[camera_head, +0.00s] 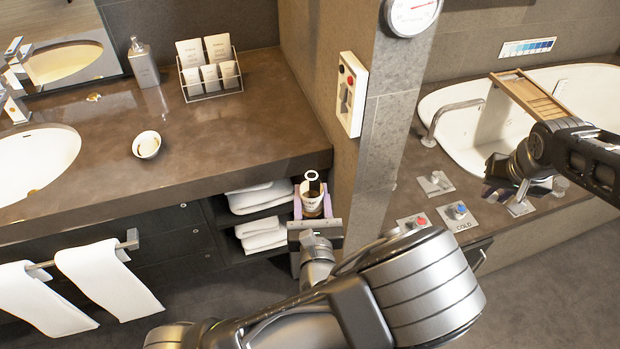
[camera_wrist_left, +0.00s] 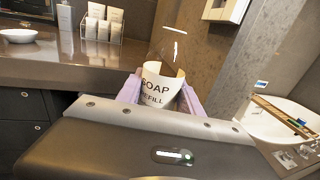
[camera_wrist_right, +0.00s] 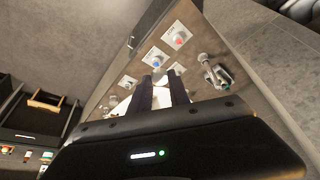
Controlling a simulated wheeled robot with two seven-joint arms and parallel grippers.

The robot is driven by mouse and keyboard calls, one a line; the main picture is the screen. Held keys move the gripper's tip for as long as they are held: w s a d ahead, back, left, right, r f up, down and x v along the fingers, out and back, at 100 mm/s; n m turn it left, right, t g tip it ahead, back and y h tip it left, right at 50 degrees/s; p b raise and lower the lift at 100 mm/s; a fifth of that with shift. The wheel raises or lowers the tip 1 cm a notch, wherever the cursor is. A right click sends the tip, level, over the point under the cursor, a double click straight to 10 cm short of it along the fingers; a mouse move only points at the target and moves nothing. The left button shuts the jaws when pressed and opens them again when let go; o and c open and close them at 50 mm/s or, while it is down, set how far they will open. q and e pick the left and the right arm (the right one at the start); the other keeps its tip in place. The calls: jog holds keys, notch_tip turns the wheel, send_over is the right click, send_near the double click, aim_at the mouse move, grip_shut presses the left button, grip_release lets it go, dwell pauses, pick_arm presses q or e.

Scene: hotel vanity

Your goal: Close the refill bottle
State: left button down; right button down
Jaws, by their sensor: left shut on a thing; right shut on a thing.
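My right gripper (camera_head: 494,180) is over the bathtub deck, far right of the bottle. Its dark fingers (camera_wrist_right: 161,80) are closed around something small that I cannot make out.
The tub deck holds a lever plate (camera_head: 436,184), a red knob (camera_head: 420,221) and a blue knob (camera_head: 458,211). A stone pillar (camera_head: 382,130) stands between vanity and tub. The counter carries a bowl (camera_head: 147,145), a dispenser (camera_head: 143,65) and a wire rack (camera_head: 211,83).

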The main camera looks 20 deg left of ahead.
pick_arm(q)
jog(key=w+d+f+m+t+h, duration=0.1)
jog(key=d+m+h, duration=0.6)
jog(key=d+h, duration=0.3)
jog(key=d, duration=0.3)
jog(key=shift+w+d+f+h, duration=0.25)
jog(key=shift+w+f+h, duration=0.1)
jog(key=shift+h, duration=0.05)
pick_arm(e)
jog(key=s+a+r+n, duration=0.2)
jog(key=a+r, duration=0.1)
jog(key=a, duration=0.5)
jog(key=s+a+r+n+y, duration=0.1)
jog(key=s+a+r+n, duration=0.1)
jog(key=a, duration=0.5)
jog(key=s+a+r+n+y, duration=0.1)
jog(key=s+a+r, duration=0.2)
jog(key=a, duration=0.5)
jog(key=shift+s+a+r+n+g, duration=0.2)
jog(key=shift+a+r+n+g, duration=0.15)
jog(key=shift+r, duration=0.3)
jog(key=shift+f, duration=2)
